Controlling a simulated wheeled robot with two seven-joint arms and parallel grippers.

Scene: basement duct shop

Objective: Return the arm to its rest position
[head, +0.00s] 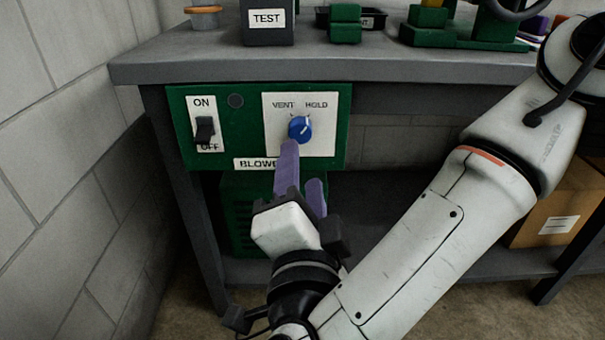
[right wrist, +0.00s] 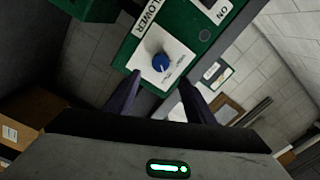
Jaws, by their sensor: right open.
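My right gripper (head: 303,172) is in front of the green blower panel (head: 238,130), below the blue knob (head: 300,128). It is open, with its purple fingers apart and nothing between them. In the head view one fingertip overlaps the lower edge of the knob; I cannot tell whether it touches. The knob's white mark points up and right, toward HOLD. In the right wrist view the knob (right wrist: 161,62) lies beyond and between the fingertips (right wrist: 160,88). My right arm (head: 430,225) comes in from the right. My left gripper is out of view.
A black ON/OFF switch (head: 205,131) is on the panel's left. The grey bench (head: 340,62) above holds a TEST box (head: 267,22) and green fixtures (head: 430,22). A cardboard box (head: 560,205) stands at lower right. A block wall (head: 60,130) closes the left side.

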